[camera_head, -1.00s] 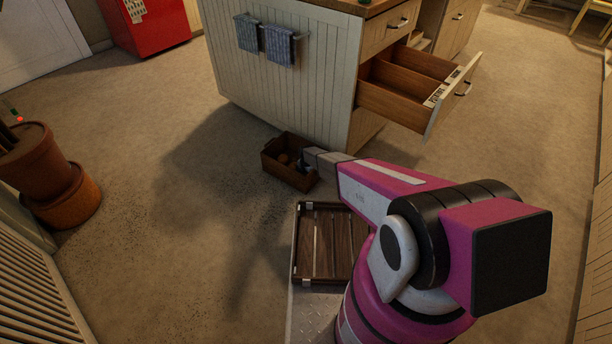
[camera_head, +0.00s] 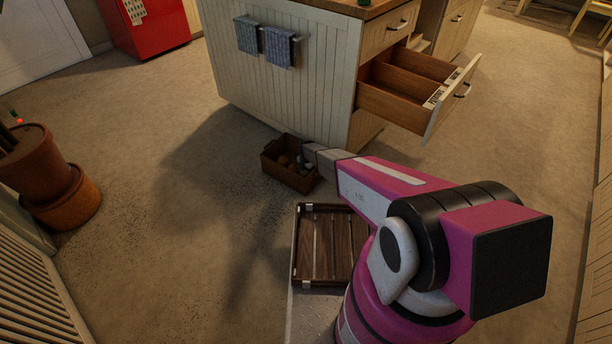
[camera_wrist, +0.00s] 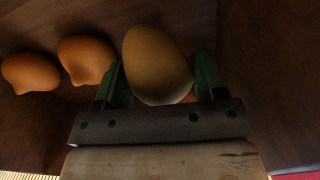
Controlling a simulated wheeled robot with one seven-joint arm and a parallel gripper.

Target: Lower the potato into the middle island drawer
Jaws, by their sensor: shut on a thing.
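A brown, rounded potato (camera_wrist: 157,66) sits between the green fingers of my gripper (camera_wrist: 160,84) in the wrist view, and my gripper is shut on it. In the head view my gripper (camera_head: 308,160) is at the small wooden crate (camera_head: 292,181) on the floor; the potato there is too small to tell apart. The middle island drawer (camera_head: 398,108) is pulled open at the island's right side, above and to the right of the crate. Its two visible compartments look empty.
Two more orange-brown rounded items, one nearer (camera_wrist: 87,59) and one farther left (camera_wrist: 30,72), lie beside the potato in the crate. The island's panelled side (camera_head: 285,80) stands just behind the crate. A slatted wooden tray (camera_head: 325,245) is in front. Open floor lies left.

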